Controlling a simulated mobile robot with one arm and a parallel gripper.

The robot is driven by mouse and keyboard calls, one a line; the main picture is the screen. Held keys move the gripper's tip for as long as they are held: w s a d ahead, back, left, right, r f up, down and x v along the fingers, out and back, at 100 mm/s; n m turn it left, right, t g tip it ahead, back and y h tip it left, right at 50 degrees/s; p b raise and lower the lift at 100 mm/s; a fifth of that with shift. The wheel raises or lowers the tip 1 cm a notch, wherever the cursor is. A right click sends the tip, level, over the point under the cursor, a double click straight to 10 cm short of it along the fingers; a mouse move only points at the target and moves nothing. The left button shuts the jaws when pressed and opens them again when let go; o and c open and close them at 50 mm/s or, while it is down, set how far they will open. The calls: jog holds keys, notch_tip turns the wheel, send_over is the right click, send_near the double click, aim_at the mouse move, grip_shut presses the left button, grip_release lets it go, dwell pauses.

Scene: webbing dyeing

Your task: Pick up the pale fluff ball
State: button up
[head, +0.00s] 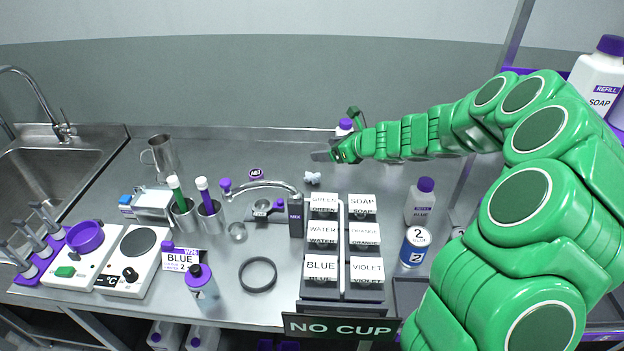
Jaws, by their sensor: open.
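The pale fluff ball (312,178) is a small, whitish, lumpy clump on the steel counter, behind the block of labelled dispensers. My gripper (322,156) is at the end of my green arm, which reaches in from the right. It is open, with nothing seen between its fingers. In the picture it is just above and slightly right of the fluff ball, apart from it. The height of the gripper over the counter is hard to tell.
Labelled dispensers (323,235) and a curved tap (262,186) stand in front of the fluff ball. A purple-capped bottle (344,127) is partly hidden behind my gripper. Cups with markers (210,216) and a metal jug (163,158) are left. The counter (230,150) at back is clear.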

send_near(313, 174)
jog(key=x, duration=0.4)
jog(key=shift+s, duration=0.15)
jog(key=shift+x, duration=2.45)
jog(key=c, duration=1)
